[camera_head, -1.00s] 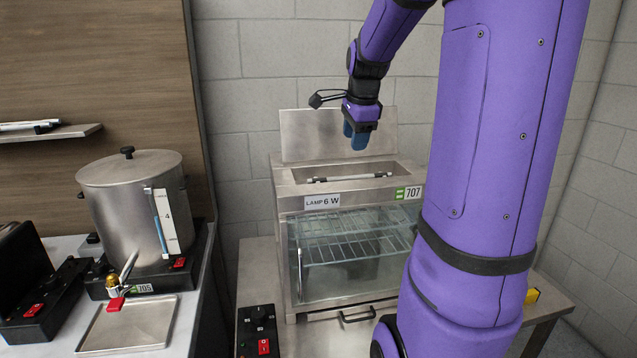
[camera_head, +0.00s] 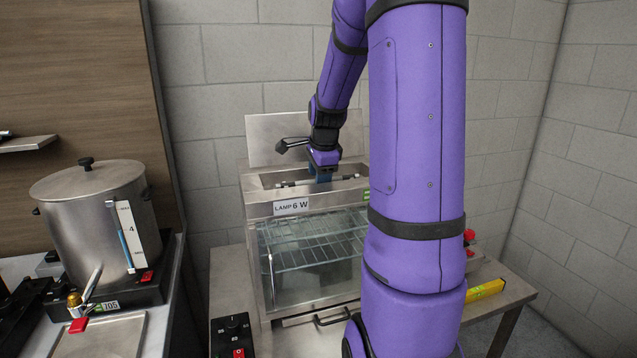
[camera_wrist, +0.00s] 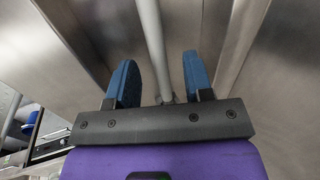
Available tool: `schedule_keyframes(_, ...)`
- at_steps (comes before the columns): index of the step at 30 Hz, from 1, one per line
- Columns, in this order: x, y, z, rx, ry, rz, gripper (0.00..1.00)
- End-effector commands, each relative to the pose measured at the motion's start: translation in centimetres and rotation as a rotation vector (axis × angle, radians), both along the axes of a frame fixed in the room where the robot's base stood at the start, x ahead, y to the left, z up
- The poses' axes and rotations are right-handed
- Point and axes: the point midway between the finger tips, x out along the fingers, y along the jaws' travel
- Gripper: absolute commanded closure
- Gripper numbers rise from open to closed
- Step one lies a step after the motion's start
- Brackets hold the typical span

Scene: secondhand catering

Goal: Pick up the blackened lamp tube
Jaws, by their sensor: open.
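A thin lamp tube (camera_head: 287,184) lies in the open top compartment of the steel cabinet (camera_head: 256,209), partly hidden by my gripper in the head view. In the wrist view the tube (camera_wrist: 152,40) looks plain grey, and I cannot make out blackening. My gripper (camera_head: 322,176) is down at the compartment opening, over the tube. Its two blue fingers (camera_wrist: 156,82) are open, with the tube running between them and a gap to each finger. Whether the tube touches the palm is unclear.
The raised steel lid (camera_head: 290,140) stands behind the opening, and compartment walls are close around the fingers. A label (camera_head: 292,207) reads "LAMP 6 W". A large pot (camera_head: 92,220) stands at left. A yellow level (camera_head: 484,290) lies at right.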

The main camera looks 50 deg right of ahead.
Motion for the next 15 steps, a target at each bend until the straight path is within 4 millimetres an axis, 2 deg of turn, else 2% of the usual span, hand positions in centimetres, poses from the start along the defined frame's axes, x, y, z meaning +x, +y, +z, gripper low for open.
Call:
schedule_keyframes(9,0.15,-0.08,-0.48,-0.001,-0.001,0.001,0.53)
schedule_keyframes(15,0.14,-0.08,-0.46,-0.001,-0.001,0.001,0.99)
